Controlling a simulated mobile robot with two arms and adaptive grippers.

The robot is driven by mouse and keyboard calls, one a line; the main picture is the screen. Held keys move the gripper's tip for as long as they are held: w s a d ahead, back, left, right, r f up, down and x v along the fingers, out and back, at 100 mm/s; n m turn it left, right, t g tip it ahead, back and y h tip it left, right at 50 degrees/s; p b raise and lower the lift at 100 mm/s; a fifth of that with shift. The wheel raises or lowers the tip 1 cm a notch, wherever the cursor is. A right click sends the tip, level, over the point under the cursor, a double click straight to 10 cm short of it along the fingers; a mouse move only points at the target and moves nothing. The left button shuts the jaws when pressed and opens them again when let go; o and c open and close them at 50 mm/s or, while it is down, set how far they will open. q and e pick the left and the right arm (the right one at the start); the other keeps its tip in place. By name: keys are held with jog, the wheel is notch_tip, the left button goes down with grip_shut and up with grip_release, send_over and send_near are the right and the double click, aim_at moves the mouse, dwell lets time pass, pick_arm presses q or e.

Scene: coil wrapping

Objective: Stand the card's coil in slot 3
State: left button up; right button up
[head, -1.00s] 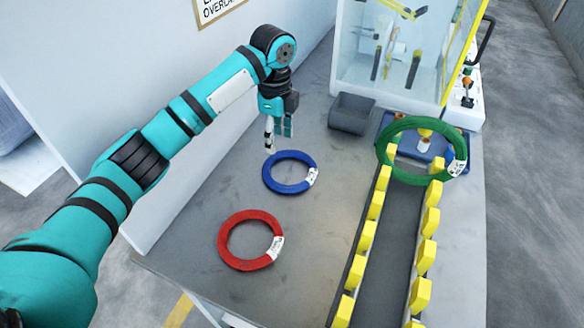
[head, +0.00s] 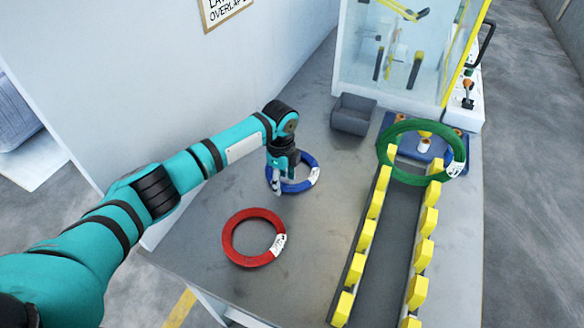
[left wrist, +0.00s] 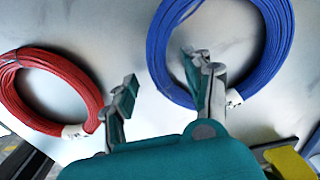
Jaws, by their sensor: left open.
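A blue coil (head: 312,172) lies flat on the table, with a white tag on its right side. A red coil (head: 229,236) lies nearer, also flat and tagged. A green coil (head: 380,150) is at the far end of the rack (head: 388,240), whose yellow blocks line both sides. My left gripper (head: 277,187) is open and empty over the blue coil's left part, hiding some of it. In the left wrist view, one finger overlaps the ring of the blue coil (left wrist: 270,60) and the other is between it and the red coil (left wrist: 60,45). Contact cannot be told. I see no slot numbers.
A grey bin (head: 353,114) stands behind the coils. A clear-walled machine (head: 400,50) is at the back, with a blue fixture (head: 436,147) by the green coil. A wall with a partly cut-off sign (head: 224,8) is at left. The table between red coil and rack is clear.

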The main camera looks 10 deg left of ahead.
pick_arm(q)
jog(key=shift+f, duration=0.7)
grip_shut()
jog(key=shift+r, duration=0.1)
